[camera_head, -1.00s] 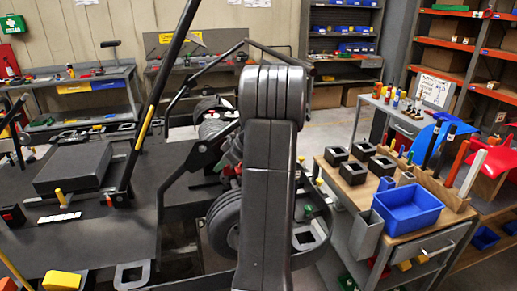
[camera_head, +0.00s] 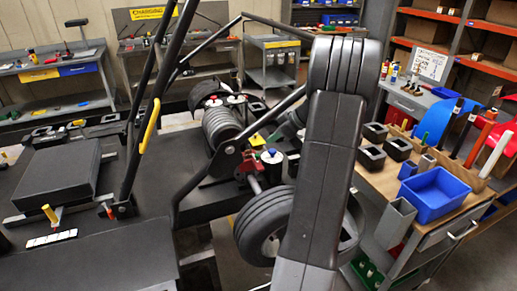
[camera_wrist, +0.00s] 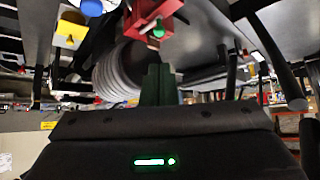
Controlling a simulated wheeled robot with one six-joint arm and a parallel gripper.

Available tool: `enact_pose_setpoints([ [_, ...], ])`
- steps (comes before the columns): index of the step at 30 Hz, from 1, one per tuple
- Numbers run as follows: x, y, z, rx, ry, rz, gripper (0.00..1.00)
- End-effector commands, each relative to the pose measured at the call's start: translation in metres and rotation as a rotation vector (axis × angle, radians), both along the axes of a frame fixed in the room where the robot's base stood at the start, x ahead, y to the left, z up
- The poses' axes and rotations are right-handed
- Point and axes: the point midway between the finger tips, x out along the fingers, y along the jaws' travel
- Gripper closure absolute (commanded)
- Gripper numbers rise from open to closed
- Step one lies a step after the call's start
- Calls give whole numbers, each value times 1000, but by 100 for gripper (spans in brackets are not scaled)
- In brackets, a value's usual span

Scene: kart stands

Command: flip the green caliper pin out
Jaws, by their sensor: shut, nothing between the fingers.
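A red caliper (camera_wrist: 150,18) is at the top middle of the wrist view, with a small green pin end (camera_wrist: 158,31) on its lower face. In the head view a red caliper part (camera_head: 250,168) shows beside the wheel, left of my arm; I cannot make out the green pin there. My gripper (camera_wrist: 158,72) is shut and empty in the wrist view. In the head view my own arm hides the gripper.
At right stands a workbench with a blue bin (camera_head: 437,194) and black square holders (camera_head: 371,158).

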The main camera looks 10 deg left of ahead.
Motion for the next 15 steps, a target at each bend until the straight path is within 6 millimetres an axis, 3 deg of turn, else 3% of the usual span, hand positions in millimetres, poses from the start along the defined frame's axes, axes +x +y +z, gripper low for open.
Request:
enact_pose_setpoints([
  [8, 0, 3, -3, 0, 1, 1, 100],
  [15, 4, 27, -29, 1, 4, 3, 100],
])
